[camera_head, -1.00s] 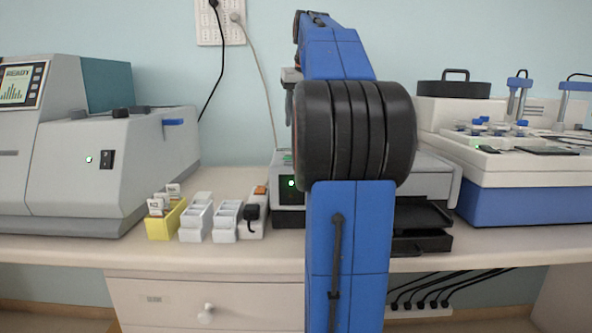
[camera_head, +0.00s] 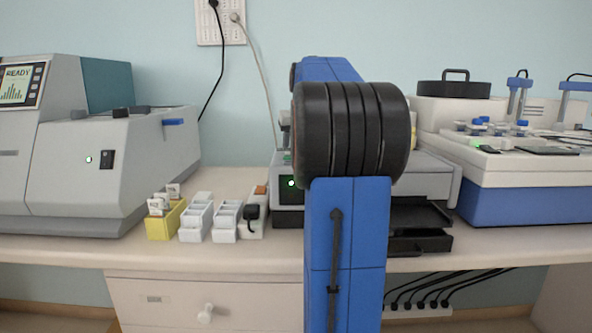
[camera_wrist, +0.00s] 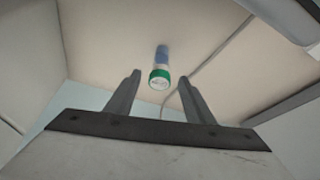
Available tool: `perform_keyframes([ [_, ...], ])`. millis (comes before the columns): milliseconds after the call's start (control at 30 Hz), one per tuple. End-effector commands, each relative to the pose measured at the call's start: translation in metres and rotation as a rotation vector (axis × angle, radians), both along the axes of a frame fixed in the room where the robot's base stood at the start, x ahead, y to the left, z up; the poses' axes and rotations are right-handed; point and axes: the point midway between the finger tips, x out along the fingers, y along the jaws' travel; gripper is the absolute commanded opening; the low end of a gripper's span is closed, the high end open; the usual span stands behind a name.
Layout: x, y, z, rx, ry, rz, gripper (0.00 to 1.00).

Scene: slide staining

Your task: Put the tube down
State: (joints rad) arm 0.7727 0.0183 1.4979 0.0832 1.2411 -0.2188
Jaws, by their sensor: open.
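The tube (camera_wrist: 161,66) shows in the wrist view, with a green cap (camera_wrist: 160,78) towards the camera and a blue and whitish body. It appears against the pale beige surface; I cannot tell for certain whether it stands or lies on it. My gripper (camera_wrist: 159,82) is open, with one dark finger on each side of the tube in the picture and a visible gap to each. The cap shows near the level of the fingertips. In the head view my arm hides the tube and most of the gripper.
A yellow rack (camera_head: 165,219) and white racks (camera_head: 196,218) stand left of my arm. A grey machine (camera_head: 435,178) with a black tray is behind and right of it. A large analyser (camera_head: 120,160) is at left, a blue-white staining unit (camera_head: 520,200) at right. A cable (camera_wrist: 212,66) crosses the surface.

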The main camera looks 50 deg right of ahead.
Motion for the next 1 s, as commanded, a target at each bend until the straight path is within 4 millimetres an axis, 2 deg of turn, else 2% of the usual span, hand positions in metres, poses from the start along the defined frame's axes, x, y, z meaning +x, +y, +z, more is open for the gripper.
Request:
perform_keyframes([
  [33,0.001,-0.001,-0.008,0.002,0.002,0.000,0.48],
  [200,0.007,-0.005,-0.024,0.001,0.002,0.000,0.48],
  [500,0.008,-0.006,-0.027,0.000,0.000,0.000,0.48],
  [600,0.008,-0.006,-0.027,0.000,0.000,0.000,0.24],
  [700,0.008,-0.006,-0.027,0.000,0.000,0.000,0.05],
  [767,0.008,-0.006,-0.027,0.000,0.000,0.000,0.01],
  [1000,0.008,-0.006,-0.025,0.000,0.000,0.000,0.01],
])
